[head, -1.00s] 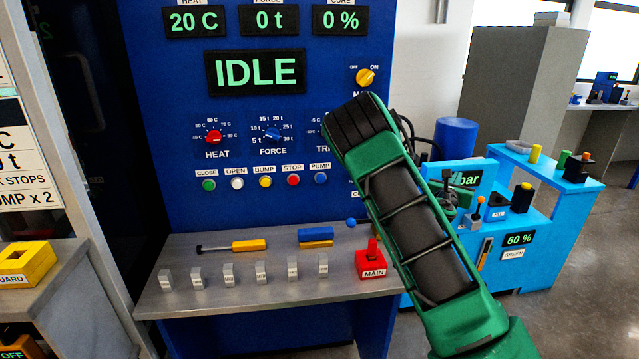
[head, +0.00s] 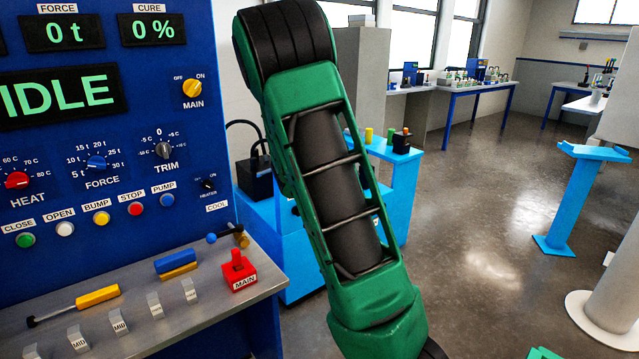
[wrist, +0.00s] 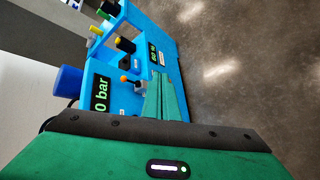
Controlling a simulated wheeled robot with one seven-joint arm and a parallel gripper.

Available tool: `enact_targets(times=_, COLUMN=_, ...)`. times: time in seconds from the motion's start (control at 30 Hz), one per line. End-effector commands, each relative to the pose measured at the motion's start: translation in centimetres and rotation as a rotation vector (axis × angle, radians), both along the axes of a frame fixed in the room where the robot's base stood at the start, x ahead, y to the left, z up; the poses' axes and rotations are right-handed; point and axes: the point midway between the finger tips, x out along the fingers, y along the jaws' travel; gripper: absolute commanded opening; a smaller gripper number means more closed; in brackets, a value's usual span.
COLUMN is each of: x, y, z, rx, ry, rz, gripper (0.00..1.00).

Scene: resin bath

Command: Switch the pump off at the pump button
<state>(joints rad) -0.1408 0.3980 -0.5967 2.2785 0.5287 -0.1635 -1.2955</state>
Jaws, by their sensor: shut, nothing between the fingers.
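The pump button (head: 167,199) is a round blue button under a PUMP label, at the right end of a button row on the blue control panel (head: 150,90). It is unobstructed in the head view and not seen in the wrist view. My gripper (wrist: 161,82) shows in the wrist view as two green fingers shut together, empty, in front of a light-blue unit (wrist: 168,68) and apart from the panel. In the head view my green arm rises right of the panel, and the gripper itself is not seen there.
Beside the pump button are the red STOP button (head: 136,208) and yellow BUMP button (head: 102,218). A grey shelf (head: 150,318) below holds tools and a red MAIN switch (head: 238,270). The light-blue unit's display (wrist: 101,94) reads 0 bar.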

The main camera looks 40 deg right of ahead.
Motion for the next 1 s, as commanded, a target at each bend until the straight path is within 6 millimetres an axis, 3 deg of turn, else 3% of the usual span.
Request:
enact_targets(times=0.1, x=-3.8, y=2.2, z=-0.4, rx=0.203, ry=-0.128, rz=-0.169, gripper=0.00)
enact_targets(times=0.27, x=-8.4, y=6.4, z=-0.6, rx=0.450, ry=-0.261, rz=-0.395, gripper=0.00)
enact_targets(times=0.5, x=-15.1, y=14.2, z=0.4, rx=0.754, ry=-0.384, rz=-0.727, gripper=0.00)
enact_targets(times=0.8, x=-23.7, y=23.5, z=3.0, rx=0.973, ry=-0.425, rz=-1.106, gripper=0.00)
enact_targets(times=1.0, x=-27.4, y=27.0, z=3.9, rx=1.007, ry=-0.416, rz=-1.251, gripper=0.00)
